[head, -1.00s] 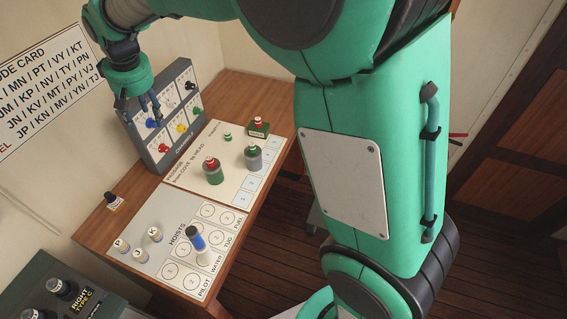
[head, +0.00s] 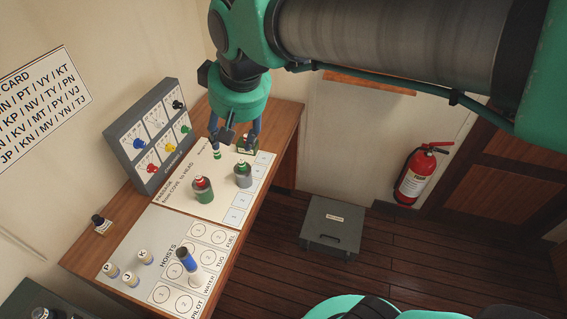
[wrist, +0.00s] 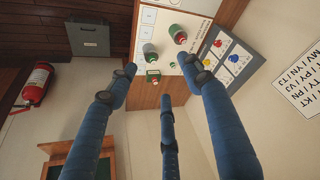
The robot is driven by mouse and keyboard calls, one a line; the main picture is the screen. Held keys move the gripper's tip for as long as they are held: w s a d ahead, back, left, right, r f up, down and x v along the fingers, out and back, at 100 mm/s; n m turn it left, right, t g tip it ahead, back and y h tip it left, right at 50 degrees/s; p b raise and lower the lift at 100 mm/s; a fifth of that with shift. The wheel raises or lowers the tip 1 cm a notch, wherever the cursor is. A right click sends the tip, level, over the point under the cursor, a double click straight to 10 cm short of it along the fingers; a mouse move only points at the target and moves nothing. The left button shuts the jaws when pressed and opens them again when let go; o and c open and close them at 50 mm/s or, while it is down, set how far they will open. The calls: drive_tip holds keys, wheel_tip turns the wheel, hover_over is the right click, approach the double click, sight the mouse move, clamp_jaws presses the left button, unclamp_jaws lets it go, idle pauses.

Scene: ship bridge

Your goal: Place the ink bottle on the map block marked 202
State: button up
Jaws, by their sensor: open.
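I cannot identify the ink bottle for certain; a small dark bottle-like piece with a pale label (head: 101,223) stands at the desk's left edge. No marking 202 is readable, so I cannot tell which thing is that map block. My gripper (head: 236,138) hangs open above the far end of the passage chart (head: 221,188). Its spread fingers show empty in the wrist view (wrist: 160,80). A dark green block (head: 247,146) is close to the fingertips, partly hidden by them. A small green piece with a pale top (head: 217,153) stands just below them.
A grey panel with coloured knobs (head: 150,135) stands behind. A blue-and-white piece (head: 187,260) stands on the hoists board (head: 170,225). A fire extinguisher (head: 418,175) and grey case (head: 331,228) are right.

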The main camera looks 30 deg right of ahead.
drive_tip(key=s+d+f+m, duration=0.1)
drive_tip(key=s+d+f, duration=0.1)
drive_tip(key=s, duration=0.5)
drive_tip(key=s+d+f+m+t, duration=0.1)
drive_tip(key=s+d+f, duration=0.1)
drive_tip(key=s+d, duration=0.3)
drive_tip(key=s, duration=0.3)
drive_tip(key=shift+h, duration=0.4)
drive_tip(key=shift+d+f, duration=0.1)
drive_tip(key=shift+f, duration=0.05)
wheel_tip(320, 180, down, 3)
drive_tip(key=b, duration=0.2)
drive_tip(key=shift+r+b, duration=0.2)
drive_tip(key=shift+b, duration=0.2)
